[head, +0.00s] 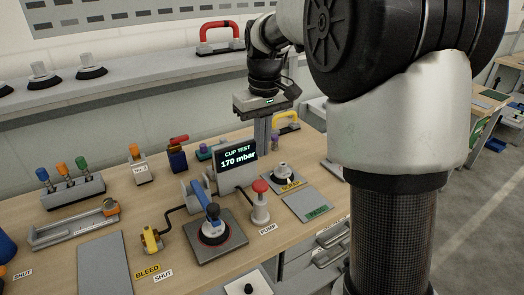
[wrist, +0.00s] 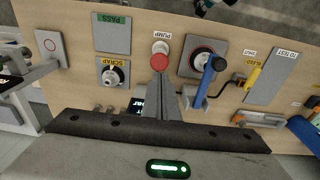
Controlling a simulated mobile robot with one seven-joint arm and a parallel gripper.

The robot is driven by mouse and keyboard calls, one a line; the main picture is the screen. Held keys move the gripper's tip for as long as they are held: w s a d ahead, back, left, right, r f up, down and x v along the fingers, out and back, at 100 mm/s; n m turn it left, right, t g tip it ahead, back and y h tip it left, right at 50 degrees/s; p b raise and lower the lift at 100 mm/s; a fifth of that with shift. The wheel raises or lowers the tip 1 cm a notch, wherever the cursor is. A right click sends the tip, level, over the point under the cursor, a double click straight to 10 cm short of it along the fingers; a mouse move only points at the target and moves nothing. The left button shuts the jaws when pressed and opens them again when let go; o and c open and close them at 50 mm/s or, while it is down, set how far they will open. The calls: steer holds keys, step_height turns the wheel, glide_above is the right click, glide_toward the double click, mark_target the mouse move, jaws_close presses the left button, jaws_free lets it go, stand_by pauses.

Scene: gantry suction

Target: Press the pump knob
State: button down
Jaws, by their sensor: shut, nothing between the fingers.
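The pump knob (head: 260,186) is a red round cap on a light grey post, beside a PUMP label (head: 268,229) on the wooden bench. In the wrist view the red knob (wrist: 160,62) lies just beyond my fingertips, with a small part of it close to them in the picture. My gripper (head: 262,153) points down above the bench, behind the knob and beside the display as the head view sees it. Its fingers (wrist: 160,84) are together and empty. I see no contact with the knob; the exact height gap is hard to judge.
A display (head: 236,156) reads CUP TEST 170 mbar. A blue-handled suction cup (head: 213,225) stands on a dark plate left of the knob. A yellow BLEED valve (head: 152,240) is further left. A cup (head: 283,172) sits on the SCRAP plate; the PASS plate (head: 308,204) is bare.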

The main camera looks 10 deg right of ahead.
mark_target(262, 184)
stand_by(0.3)
steer(key=r+m, duration=0.1)
steer(key=m, duration=0.5)
steer(key=w+d+r+m+p, duration=0.1)
steer(key=m, duration=0.5)
steer(key=r+m+p, duration=0.1)
steer(key=m, duration=0.5)
steer(key=shift+w+d+r+g+y, duration=0.1)
steer(key=shift+w+d+g+y, duration=0.05)
steer(key=shift+w+g+y, duration=0.15)
steer(key=f, duration=0.9)
steer(key=a+f, duration=0.1)
steer(key=f, duration=0.4)
steer(key=shift+b, duration=0.35)
steer(key=shift+s+f+b, duration=0.1)
steer(key=shift+f+b, duration=0.7)
steer(key=shift+f, duration=1.1)
